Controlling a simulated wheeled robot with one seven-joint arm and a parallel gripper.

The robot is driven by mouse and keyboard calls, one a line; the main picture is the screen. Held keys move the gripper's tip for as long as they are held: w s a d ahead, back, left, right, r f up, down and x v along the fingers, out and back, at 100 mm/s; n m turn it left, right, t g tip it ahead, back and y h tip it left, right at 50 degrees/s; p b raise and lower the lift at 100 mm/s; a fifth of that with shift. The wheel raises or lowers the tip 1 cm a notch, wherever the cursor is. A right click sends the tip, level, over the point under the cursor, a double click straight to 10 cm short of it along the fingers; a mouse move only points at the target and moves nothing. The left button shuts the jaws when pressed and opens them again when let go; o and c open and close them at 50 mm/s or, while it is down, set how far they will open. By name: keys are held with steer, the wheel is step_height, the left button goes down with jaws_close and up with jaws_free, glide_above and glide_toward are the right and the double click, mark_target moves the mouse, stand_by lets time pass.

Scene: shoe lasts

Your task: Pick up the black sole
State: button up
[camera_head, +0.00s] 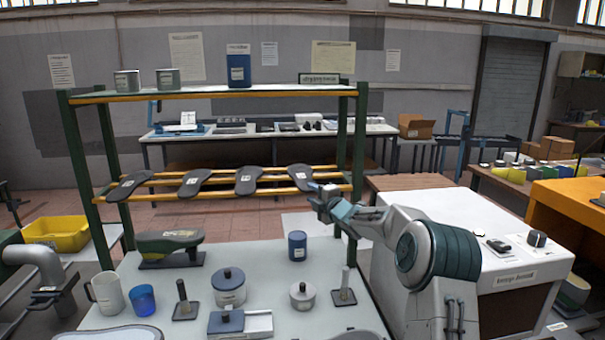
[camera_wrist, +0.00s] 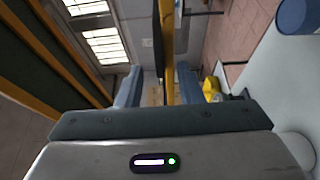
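Several black soles with white labels lie across two yellow rails of the green rack in the head view: one at far left (camera_head: 128,186), then a second (camera_head: 195,182), a third (camera_head: 248,180) and the rightmost (camera_head: 291,172). My gripper (camera_head: 320,198) is just right of the rightmost sole, by the right end of the rails. In the wrist view my gripper's two blue fingers (camera_wrist: 158,86) stand apart with nothing held between them. A thin dark edge (camera_wrist: 157,40), probably a sole, shows ahead of the gap beside a yellow rail (camera_wrist: 167,45).
The rack's green right post (camera_head: 359,135) stands close to my arm. A yellow-edged upper shelf (camera_head: 215,93) with cans spans above the soles. The white table (camera_head: 265,265) below holds pots, a blue cup (camera_head: 297,246) and a shoe-shaped form (camera_head: 170,241).

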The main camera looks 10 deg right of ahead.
steer(key=shift+w+a, duration=0.2)
steer(key=shift+w, duration=0.25)
jaws_close()
step_height(320, 180, up, 10)
steer(key=shift+p, duration=0.45)
stand_by(0.3)
